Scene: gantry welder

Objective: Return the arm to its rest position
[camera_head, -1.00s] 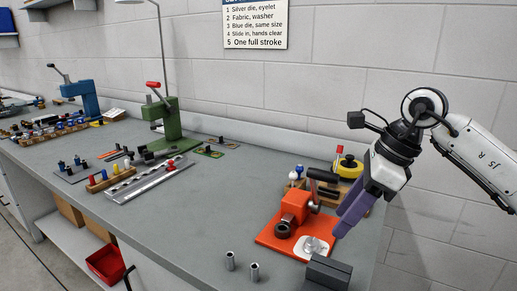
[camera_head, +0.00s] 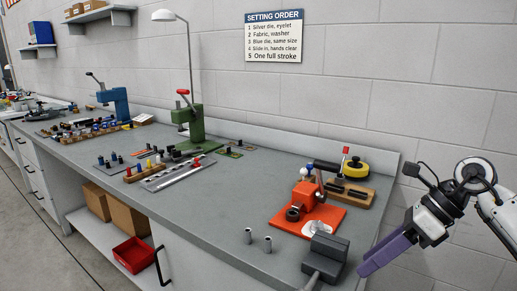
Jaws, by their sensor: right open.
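My right gripper (camera_head: 384,253) with its purple fingers is at the lower right, past the bench's right end, pointing down and left. It is open and I see nothing between its fingers. My right arm (camera_head: 478,180) comes in from the right edge in front of the wall. My left gripper is not in view.
The grey bench (camera_head: 232,200) runs along the wall. Near its right end are an orange-based tool (camera_head: 310,208), a grey block (camera_head: 326,258), two small metal cylinders (camera_head: 258,240) and a wooden holder (camera_head: 352,192). A green press (camera_head: 190,125) and a blue press (camera_head: 119,105) stand further left.

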